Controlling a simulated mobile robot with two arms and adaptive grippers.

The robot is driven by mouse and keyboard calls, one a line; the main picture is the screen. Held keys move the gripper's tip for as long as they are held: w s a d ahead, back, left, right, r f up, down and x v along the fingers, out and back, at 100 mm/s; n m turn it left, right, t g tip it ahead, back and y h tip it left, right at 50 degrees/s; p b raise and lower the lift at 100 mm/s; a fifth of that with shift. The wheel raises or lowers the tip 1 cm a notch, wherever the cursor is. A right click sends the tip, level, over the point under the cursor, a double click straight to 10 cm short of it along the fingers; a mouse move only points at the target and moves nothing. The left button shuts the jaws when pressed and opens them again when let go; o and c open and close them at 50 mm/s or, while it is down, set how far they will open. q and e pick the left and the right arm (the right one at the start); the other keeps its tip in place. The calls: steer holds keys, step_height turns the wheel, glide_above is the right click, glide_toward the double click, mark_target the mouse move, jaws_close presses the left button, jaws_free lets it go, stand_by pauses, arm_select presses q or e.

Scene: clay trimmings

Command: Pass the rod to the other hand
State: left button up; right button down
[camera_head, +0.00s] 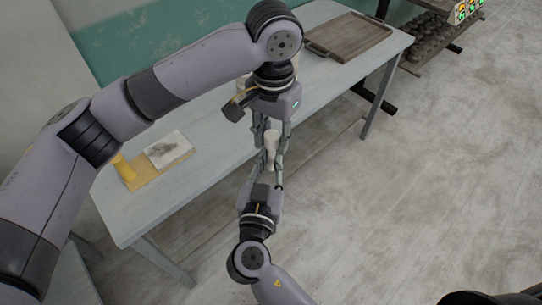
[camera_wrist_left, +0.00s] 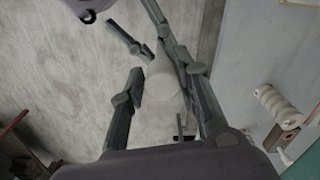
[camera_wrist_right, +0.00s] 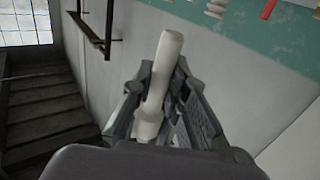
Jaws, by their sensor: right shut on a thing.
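The rod (camera_head: 271,143) is pale and white, and stands roughly upright between my two facing grippers beyond the table's front edge. My right gripper (camera_head: 268,168) points up from below and is shut on the rod's lower part. In the right wrist view the rod (camera_wrist_right: 169,55) leans slightly and sticks out past the fingers. My left gripper (camera_head: 271,130) points down from above, with its fingers apart on either side of the rod's upper end. In the left wrist view the rod's round end (camera_wrist_left: 162,76) lies between these open fingers; contact cannot be told.
A pale table (camera_head: 215,160) runs behind the grippers. The left wrist view shows a ribbed white object (camera_wrist_left: 278,105). Floor at right is open.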

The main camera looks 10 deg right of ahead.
arm_select(q)
steer(key=o, duration=0.5)
steer(key=shift+d, duration=0.1)
steer(key=shift+c, duration=0.2)
